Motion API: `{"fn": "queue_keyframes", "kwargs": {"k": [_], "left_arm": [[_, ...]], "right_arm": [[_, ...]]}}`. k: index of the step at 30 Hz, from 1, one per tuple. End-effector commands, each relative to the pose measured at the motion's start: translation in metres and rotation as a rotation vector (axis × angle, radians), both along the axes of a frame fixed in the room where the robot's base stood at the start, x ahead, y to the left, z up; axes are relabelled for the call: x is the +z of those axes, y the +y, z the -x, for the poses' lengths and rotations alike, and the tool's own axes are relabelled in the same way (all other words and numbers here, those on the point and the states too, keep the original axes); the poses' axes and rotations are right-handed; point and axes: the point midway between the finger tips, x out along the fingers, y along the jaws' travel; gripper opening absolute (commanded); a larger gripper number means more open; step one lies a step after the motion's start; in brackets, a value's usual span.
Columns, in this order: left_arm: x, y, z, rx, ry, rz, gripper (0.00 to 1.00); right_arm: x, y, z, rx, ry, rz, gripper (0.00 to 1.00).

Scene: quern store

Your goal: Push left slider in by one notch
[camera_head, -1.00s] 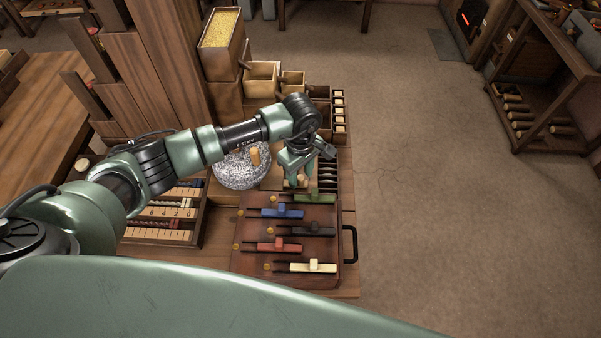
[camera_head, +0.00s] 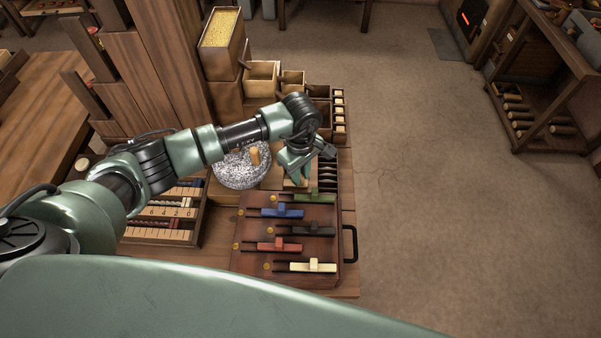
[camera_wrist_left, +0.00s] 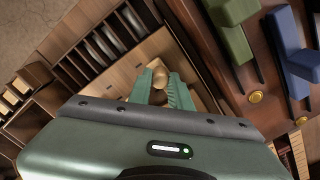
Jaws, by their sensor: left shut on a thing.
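A dark wooden slider board (camera_head: 328,247) lies on the bench with several coloured sliders: green (camera_head: 314,198), blue (camera_head: 290,212), black (camera_head: 312,231), red (camera_head: 281,246) and cream (camera_head: 313,267). The green slider is nearest my left gripper. My left gripper (camera_head: 295,183) points down just beyond the board's far edge. In the left wrist view its fingers (camera_wrist_left: 163,88) are close together at a pale wooden knob (camera_wrist_left: 161,72) and are shut on it. The green slider (camera_wrist_left: 231,42) and the blue slider (camera_wrist_left: 291,42) stand apart from the fingers there.
A speckled stone quern (camera_head: 241,172) with a wooden handle stands behind my left arm. Slotted trays and small wooden boxes (camera_head: 261,78) line the far bench. A bead frame (camera_head: 165,225) is left of the board. The black handle (camera_head: 351,243) edges the board; open floor lies right.

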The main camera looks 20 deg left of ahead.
Motion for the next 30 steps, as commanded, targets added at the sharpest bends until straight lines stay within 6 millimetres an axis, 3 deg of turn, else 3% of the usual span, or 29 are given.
{"fn": "queue_keyframes", "kwargs": {"k": [24, 30], "left_arm": [[0.001, 0.001, -0.001, 0.001, -0.002, 0.001, 0.00], [0.000, 0.023, 0.004, 0.003, -0.003, -0.003, 0.00]], "right_arm": [[0.000, -0.003, 0.000, 0.001, 0.000, 0.003, 0.41], [-0.005, -0.003, 0.000, 0.001, 0.000, 0.003, 0.41]]}}
